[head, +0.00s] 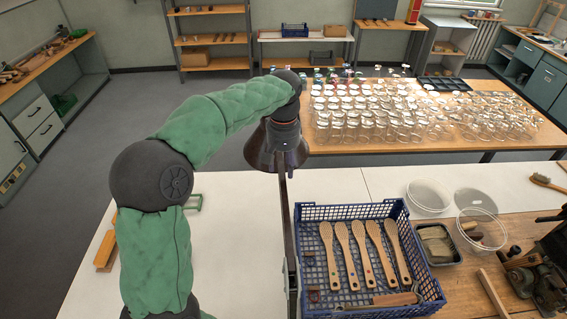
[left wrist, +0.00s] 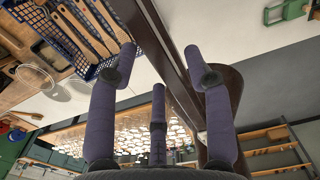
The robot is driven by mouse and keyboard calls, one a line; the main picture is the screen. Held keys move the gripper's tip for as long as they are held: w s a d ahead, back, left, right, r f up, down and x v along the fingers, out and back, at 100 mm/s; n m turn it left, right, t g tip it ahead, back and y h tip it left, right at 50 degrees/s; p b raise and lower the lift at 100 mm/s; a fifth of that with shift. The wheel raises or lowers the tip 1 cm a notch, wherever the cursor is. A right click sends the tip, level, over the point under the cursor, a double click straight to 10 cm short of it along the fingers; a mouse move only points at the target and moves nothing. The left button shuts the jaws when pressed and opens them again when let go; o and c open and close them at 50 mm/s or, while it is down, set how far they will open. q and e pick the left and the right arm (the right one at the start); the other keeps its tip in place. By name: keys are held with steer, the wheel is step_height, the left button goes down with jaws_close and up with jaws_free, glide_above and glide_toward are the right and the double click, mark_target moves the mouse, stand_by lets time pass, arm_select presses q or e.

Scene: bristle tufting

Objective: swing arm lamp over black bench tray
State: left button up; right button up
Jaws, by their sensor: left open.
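The swing arm lamp has a dark brown conical shade (head: 259,152) and a long dark arm (head: 289,235) running toward me along the left side of the blue crate. In the left wrist view the lamp arm (left wrist: 172,55) crosses diagonally and the shade (left wrist: 232,88) is at right. My left gripper (head: 283,160) is at the lamp's far end beside the shade, mostly hidden by my wrist. In the left wrist view its fingers (left wrist: 160,60) are spread, with the lamp arm passing behind them; contact cannot be told. A black tray (head: 457,258) sits on the bench right of the crate.
The blue crate (head: 300,212) holds several wooden brushes (head: 362,250). Clear bowls (head: 428,196) stand near the tray, and a dark machine (head: 540,275) is at right. A table of glassware (head: 350,120) lies beyond. The white bench top (head: 235,230) left of the crate is mostly clear.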

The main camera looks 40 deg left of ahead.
arm_select(q)
jaws_close()
